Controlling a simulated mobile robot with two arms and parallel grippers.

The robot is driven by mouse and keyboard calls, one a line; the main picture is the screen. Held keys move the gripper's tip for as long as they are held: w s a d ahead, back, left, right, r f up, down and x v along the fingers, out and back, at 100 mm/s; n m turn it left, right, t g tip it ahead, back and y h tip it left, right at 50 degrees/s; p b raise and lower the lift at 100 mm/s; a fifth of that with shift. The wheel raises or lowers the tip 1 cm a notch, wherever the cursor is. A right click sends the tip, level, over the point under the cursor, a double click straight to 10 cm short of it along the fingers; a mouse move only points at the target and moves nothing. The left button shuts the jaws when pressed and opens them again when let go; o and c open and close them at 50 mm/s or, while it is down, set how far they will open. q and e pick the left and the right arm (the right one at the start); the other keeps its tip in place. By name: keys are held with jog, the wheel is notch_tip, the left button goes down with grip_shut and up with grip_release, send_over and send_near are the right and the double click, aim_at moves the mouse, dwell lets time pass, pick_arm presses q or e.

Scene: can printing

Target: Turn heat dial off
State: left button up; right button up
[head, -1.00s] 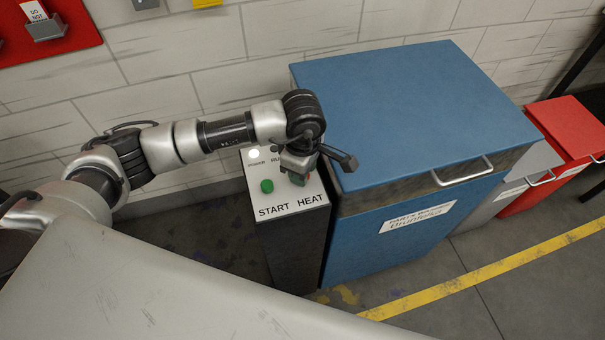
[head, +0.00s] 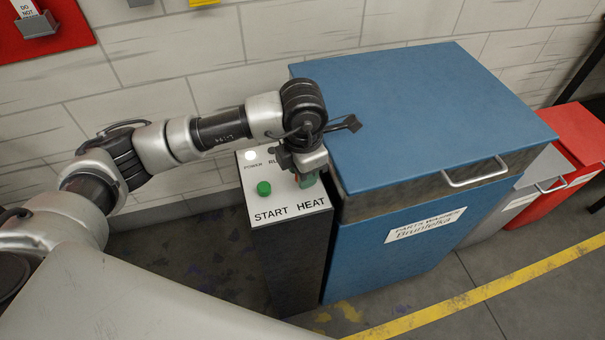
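The control box (head: 290,215) has a white top with a green START button (head: 264,188), a lit white POWER light (head: 250,156) and the label HEAT. A green part, likely the heat dial (head: 308,181), shows just above the HEAT label, mostly hidden by my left gripper (head: 303,174). The gripper points down over the dial, close to the panel. I cannot tell whether its fingers touch the dial or are shut on it. The dial's setting is hidden. My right gripper is out of view.
A blue parts washer (head: 420,110) with a lid and handle stands right beside the control box. Grey and red bins (head: 570,140) stand farther right. A tiled wall (head: 190,60) is behind. Floor with a yellow line (head: 500,283) is clear in front.

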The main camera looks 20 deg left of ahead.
pick_arm(q)
jog(key=shift+n+b, duration=0.55)
jog(key=shift+n, duration=0.95)
jog(key=o, duration=0.9)
notch_tip(320, 180, up, 11)
jog(key=shift+f+b, duration=0.1)
jog(key=shift+b, duration=0.25)
